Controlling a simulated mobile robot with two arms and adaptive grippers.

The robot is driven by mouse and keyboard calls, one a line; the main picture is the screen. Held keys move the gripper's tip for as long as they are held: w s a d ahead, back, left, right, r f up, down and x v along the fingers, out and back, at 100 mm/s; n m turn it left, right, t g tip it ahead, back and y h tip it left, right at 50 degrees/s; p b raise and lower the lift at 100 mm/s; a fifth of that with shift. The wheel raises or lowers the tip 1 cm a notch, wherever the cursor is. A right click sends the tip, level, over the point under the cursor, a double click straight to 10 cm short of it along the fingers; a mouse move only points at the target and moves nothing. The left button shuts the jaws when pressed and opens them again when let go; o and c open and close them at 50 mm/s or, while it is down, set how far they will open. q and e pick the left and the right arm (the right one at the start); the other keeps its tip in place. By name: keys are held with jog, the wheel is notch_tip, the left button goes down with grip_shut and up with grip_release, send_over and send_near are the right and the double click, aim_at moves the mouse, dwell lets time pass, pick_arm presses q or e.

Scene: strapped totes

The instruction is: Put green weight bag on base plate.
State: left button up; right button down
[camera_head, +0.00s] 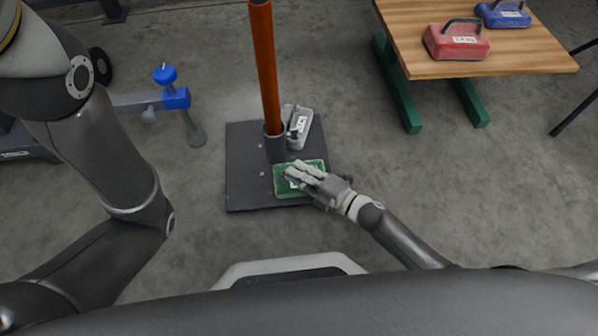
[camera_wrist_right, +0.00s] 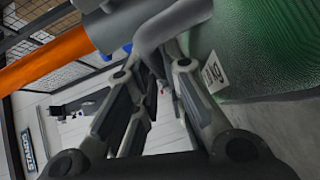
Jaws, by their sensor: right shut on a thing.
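The green weight bag (camera_head: 288,184) is at the front right part of the dark square base plate (camera_head: 245,188), beside the foot of an orange pole (camera_head: 266,75). My right gripper (camera_head: 303,178) is over the bag and shut on it, covering part of its top. In the right wrist view the green bag (camera_wrist_right: 270,45) fills the upper right, close to the fingers (camera_wrist_right: 165,60), with a white label showing. A grey weight bag (camera_head: 300,125) stands on the plate behind the pole's socket. My left arm shows at the left of the head view, but its gripper is not visible.
A wooden table (camera_head: 480,62) with green legs at the upper right holds a red weight bag (camera_head: 457,42) and a blue one (camera_head: 503,14). A blue clamp-like stand (camera_head: 175,97) is left of the plate. The floor right of the plate is clear.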

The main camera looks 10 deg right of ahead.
jog(key=shift+r, duration=0.15)
jog(key=c, duration=1.9)
grip_release()
jog(key=shift+f, duration=0.25)
jog(key=o, duration=0.4)
